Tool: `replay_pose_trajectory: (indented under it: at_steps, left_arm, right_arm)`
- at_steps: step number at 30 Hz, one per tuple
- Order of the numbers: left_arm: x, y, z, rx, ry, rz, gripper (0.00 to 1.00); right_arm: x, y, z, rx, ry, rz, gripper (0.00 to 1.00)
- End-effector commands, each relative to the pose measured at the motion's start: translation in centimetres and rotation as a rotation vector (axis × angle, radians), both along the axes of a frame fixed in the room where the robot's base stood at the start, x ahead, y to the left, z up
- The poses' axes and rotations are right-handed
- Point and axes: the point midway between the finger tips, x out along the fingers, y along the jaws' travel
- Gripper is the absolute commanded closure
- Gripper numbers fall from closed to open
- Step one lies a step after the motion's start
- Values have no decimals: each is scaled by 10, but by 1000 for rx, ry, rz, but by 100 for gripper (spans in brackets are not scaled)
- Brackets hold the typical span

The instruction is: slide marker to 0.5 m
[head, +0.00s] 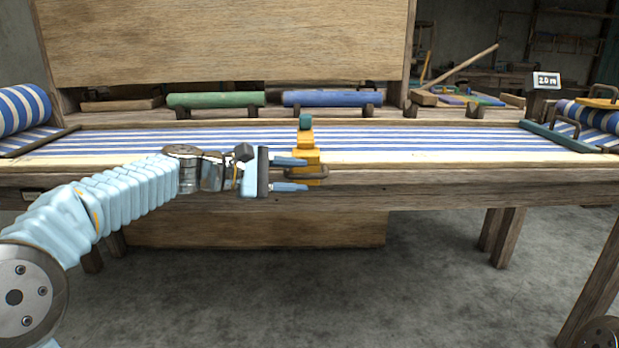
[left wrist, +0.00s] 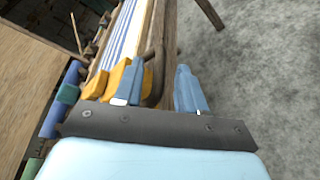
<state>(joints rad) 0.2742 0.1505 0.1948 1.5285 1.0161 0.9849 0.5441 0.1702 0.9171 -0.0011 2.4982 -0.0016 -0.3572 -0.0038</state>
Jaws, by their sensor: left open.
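The marker is a yellow-orange slider (head: 312,157) with a teal knob (head: 305,121) on top and a brown bar handle (head: 318,172) at its front. It sits on the loom's front beam (head: 450,180), near the middle of the striped cloth. My left gripper (head: 304,174) is open at the handle, one finger above it and one below in the head view. In the left wrist view the brown handle (left wrist: 154,58) lies between the two fingers (left wrist: 160,80), with the yellow slider (left wrist: 118,78) beside one of them. Whether the fingers touch it I cannot tell. My right gripper is out of view.
Blue-and-white cloth (head: 420,142) stretches across the loom. Green (head: 215,100) and blue (head: 330,98) rollers lie behind it. A small display (head: 546,80) at the right appears to read 2.0 m. The beam looks clear on both sides of the slider.

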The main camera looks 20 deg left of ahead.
Motion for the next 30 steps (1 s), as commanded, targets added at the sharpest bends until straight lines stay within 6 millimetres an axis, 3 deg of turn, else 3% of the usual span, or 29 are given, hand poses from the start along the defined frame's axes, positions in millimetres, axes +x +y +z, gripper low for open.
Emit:
replay_pose_trajectory:
  at_steps: [6,17,25,30]
  left_arm:
    - [16,-24,-6,1,0,-2,60]
    - [20,-28,-8,2,0,1,60]
    - [20,-28,-8,2,0,0,100]
    - [20,-28,-8,2,1,0,100]
  right_arm:
    - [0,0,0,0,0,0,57]
    - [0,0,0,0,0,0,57]
    - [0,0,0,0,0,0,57]
    - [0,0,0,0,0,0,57]
